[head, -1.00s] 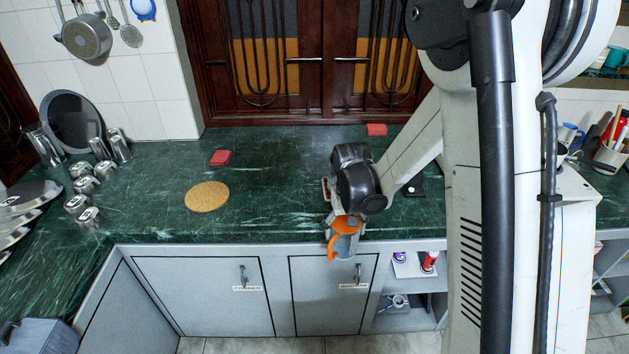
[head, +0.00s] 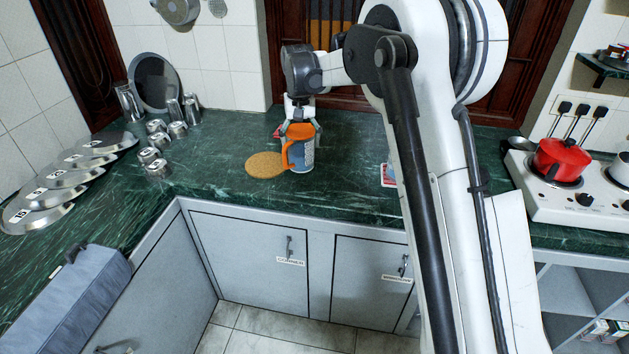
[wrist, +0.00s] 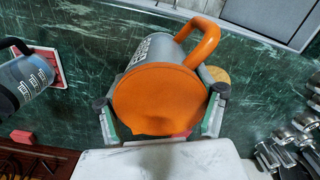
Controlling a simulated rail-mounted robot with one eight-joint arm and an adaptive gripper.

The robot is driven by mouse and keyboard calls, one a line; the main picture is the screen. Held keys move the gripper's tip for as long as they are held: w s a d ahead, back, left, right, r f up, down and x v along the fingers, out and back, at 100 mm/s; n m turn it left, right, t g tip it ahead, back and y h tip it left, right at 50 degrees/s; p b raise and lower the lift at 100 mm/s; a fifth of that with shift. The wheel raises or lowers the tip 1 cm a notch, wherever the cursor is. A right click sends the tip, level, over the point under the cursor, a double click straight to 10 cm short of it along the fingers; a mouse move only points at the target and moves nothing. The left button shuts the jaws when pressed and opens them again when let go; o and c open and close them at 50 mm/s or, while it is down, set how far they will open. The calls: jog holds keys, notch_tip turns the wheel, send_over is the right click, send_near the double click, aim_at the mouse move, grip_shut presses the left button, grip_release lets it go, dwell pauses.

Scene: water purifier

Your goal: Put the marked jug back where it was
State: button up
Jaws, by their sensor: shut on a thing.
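The jug (head: 307,156) has a grey body with printed marks and an orange lid and handle. My gripper (head: 298,128) is shut on it near the lid and holds it upright at the right edge of the round cork mat (head: 262,166). I cannot tell whether its base touches the counter. In the wrist view, the fingers (wrist: 163,118) grip both sides of the orange lid (wrist: 158,100), and the cork mat (wrist: 218,75) is mostly hidden behind the jug. A second jug (wrist: 22,82) with a dark handle stands on a red-edged square (wrist: 55,66) at left.
The red-edged square (head: 387,176) shows beside my arm, which hides the second jug in the head view. Metal cups (head: 157,140) and plates (head: 65,180) stand at left. A red pot (head: 560,160) sits on the stove at right. The green counter in front is clear.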

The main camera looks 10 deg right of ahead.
jog(key=shift+w, duration=0.25)
jog(key=shift+w+d+f+p, duration=0.2)
jog(key=shift+w+d+f, duration=0.75)
jog(key=shift+d+f, duration=0.75)
jog(key=shift+w+d+f+p, duration=0.15)
jog(key=shift+w+d+f, duration=0.85)
jog(key=shift+d+f, duration=0.65)
jog(key=shift+w+d+f+p, duration=0.2)
jog(key=shift+w+d+f, duration=0.75)
jog(key=shift+d+f, duration=0.75)
jog(key=shift+a+f, duration=0.3)
jog(key=shift+f, duration=0.15)
jog(key=o, duration=1.8)
jog(key=shift+c, duration=0.2)
